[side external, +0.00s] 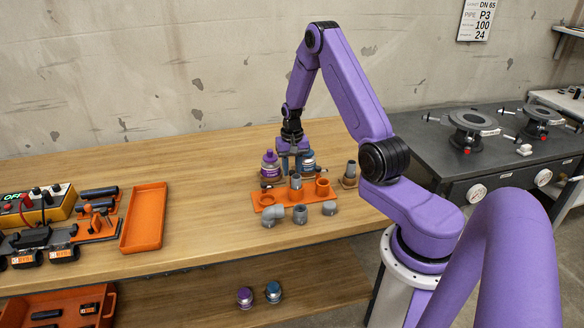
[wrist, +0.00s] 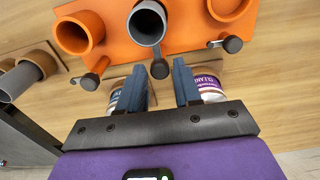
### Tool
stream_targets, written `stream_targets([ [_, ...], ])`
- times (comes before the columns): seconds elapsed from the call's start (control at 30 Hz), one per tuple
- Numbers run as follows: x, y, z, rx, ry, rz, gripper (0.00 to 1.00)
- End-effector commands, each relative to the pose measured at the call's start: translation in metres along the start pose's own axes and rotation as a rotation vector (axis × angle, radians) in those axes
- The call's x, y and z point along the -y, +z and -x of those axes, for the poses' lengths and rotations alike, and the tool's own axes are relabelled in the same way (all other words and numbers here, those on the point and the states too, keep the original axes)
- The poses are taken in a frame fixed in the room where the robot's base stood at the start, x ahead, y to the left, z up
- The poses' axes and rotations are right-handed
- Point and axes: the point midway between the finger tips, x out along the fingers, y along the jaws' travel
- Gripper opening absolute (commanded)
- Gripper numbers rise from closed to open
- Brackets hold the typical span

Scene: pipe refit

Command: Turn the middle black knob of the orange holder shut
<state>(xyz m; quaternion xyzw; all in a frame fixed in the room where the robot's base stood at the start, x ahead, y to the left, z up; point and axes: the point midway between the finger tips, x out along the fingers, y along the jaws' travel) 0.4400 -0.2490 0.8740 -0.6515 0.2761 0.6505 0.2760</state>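The orange holder (wrist: 192,28) carries three round sockets. A grey pipe (wrist: 147,24) stands in the middle one. The middle black knob (wrist: 160,69) sits in front of this socket, its stem pointing toward my gripper. The holder also shows on the bench in the side external view (side external: 268,209), where its knobs are hard to make out. My gripper (wrist: 159,66) is open, with its two blue fingers apart. In the wrist view the middle knob lies between the fingertips, with gaps on both sides. I cannot tell whether it is at finger depth.
The left knob (wrist: 90,82) and right knob (wrist: 232,44) flank the middle one. A purple-capped bottle (side external: 270,165) and a blue-capped bottle (side external: 308,161) stand close to my gripper. Grey fittings (side external: 300,214) lie before the holder. An orange tray (side external: 144,220) is at left; bench between is clear.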

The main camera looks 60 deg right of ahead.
Motion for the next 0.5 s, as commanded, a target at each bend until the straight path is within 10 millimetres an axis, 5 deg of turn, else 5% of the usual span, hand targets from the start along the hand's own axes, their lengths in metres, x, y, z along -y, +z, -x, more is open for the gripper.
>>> stream_targets([
  [0.27, 0.000, -0.001, 0.007, -0.002, 0.000, 0.001, 0.33],
  [0.5, 0.001, -0.001, 0.047, -0.006, -0.001, 0.002, 0.33],
])
